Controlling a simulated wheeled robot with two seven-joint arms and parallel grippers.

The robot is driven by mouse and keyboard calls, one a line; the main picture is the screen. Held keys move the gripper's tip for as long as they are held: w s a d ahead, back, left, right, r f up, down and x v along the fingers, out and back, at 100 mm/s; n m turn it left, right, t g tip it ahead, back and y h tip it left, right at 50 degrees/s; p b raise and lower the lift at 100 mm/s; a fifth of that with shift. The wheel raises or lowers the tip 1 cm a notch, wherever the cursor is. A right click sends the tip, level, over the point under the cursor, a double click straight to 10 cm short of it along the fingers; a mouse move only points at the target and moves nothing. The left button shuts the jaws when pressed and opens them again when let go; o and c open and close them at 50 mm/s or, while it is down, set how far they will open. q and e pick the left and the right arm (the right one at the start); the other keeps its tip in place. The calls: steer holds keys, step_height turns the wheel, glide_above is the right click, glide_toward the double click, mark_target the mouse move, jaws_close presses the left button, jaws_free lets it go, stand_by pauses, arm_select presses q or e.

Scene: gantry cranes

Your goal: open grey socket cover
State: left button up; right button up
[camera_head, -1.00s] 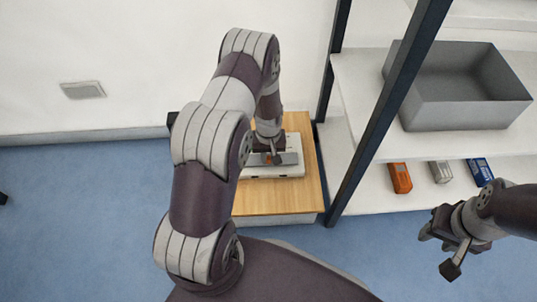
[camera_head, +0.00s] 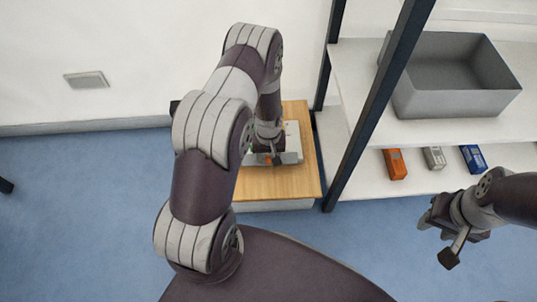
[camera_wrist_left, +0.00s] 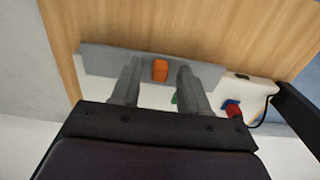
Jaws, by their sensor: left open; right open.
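The grey socket cover (camera_wrist_left: 110,60) is a long flat flap with an orange knob (camera_wrist_left: 160,70) in the left wrist view. It lies along one long edge of a white socket box (camera_wrist_left: 262,92); its tilt is hard to tell. In the head view the cover (camera_head: 258,159) is at the box's near side, partly behind my left gripper (camera_head: 277,160). My left gripper (camera_wrist_left: 158,68) is open, its fingers on either side of the knob, with contact unclear. A green part shows below the cover between the fingers. My right gripper (camera_head: 440,240) is open and empty at the right.
The box stands on a wooden-topped stand (camera_head: 255,188). A red and blue plug (camera_wrist_left: 232,108) with a black cable is at the box's end. The shelf at right holds a grey bin (camera_head: 450,100) and orange (camera_head: 395,164), grey (camera_head: 434,158) and blue (camera_head: 473,158) items.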

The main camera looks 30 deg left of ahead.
mark_target(268, 158)
arm_select(q)
step_height(268, 158, up, 12)
steer(key=p, duration=0.6)
steer(key=shift+r+p, duration=0.2)
steer(key=shift+p, duration=0.1)
